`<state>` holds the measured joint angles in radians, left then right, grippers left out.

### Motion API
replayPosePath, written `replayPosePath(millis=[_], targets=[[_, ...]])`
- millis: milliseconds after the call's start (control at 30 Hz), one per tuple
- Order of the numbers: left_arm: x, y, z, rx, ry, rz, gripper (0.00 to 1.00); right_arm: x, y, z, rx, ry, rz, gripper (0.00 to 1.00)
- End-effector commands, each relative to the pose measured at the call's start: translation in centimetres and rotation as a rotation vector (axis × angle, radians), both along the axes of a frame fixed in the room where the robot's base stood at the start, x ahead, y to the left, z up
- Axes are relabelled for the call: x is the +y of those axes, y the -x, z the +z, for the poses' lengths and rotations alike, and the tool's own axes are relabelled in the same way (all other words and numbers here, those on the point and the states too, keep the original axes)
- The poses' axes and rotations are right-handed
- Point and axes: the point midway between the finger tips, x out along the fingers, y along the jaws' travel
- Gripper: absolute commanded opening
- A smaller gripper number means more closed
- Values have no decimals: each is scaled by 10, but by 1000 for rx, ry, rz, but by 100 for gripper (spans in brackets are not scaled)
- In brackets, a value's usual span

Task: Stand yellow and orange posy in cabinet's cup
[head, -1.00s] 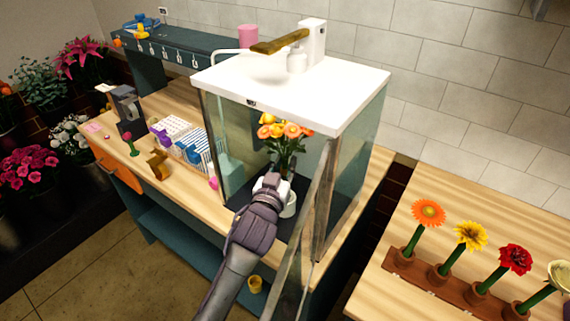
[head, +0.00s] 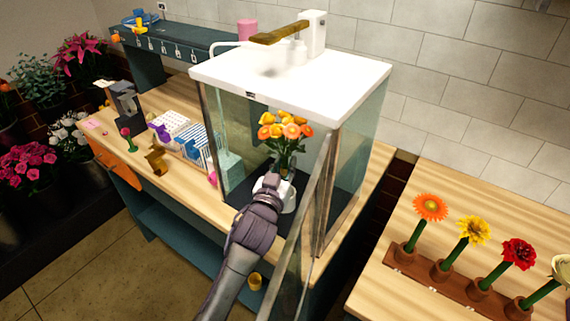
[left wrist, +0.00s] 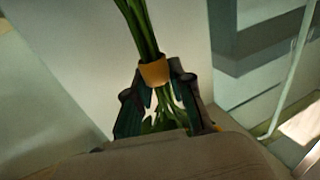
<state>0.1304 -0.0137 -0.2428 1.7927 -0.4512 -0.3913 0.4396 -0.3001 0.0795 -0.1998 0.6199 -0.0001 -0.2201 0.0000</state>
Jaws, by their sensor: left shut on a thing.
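The yellow and orange posy (head: 285,132) is upright inside the glass cabinet (head: 345,165), whose front door stands open. My left gripper (head: 268,184) reaches in through the front and is shut on the posy's stems. A white cup (head: 288,198) stands on the cabinet's dark floor, partly hidden by my gripper. I cannot tell whether the stem ends are inside it. My right gripper is out of view.
The open glass door (head: 300,235) stands close to the right of my left arm. A wooden rack (head: 440,268) of single flowers is on the right table. A tray of packets (head: 190,143) sits left of the cabinet.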

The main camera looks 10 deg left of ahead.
Motion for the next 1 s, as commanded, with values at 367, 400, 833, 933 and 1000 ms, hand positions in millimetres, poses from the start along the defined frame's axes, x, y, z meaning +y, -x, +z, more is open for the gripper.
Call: replayPosePath(millis=[367, 400, 833, 933, 1000], targets=[[0, 0, -5, -1, 0, 0, 0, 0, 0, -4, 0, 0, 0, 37], [0, 0, -7, -1, 0, 0, 0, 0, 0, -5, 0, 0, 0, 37], [0, 0, -9, -2, 0, 0, 0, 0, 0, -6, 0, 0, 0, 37], [0, 0, -10, -2, 0, 0, 0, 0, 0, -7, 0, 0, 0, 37], [0, 0, -11, -2, 0, 0, 0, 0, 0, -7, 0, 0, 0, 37]])
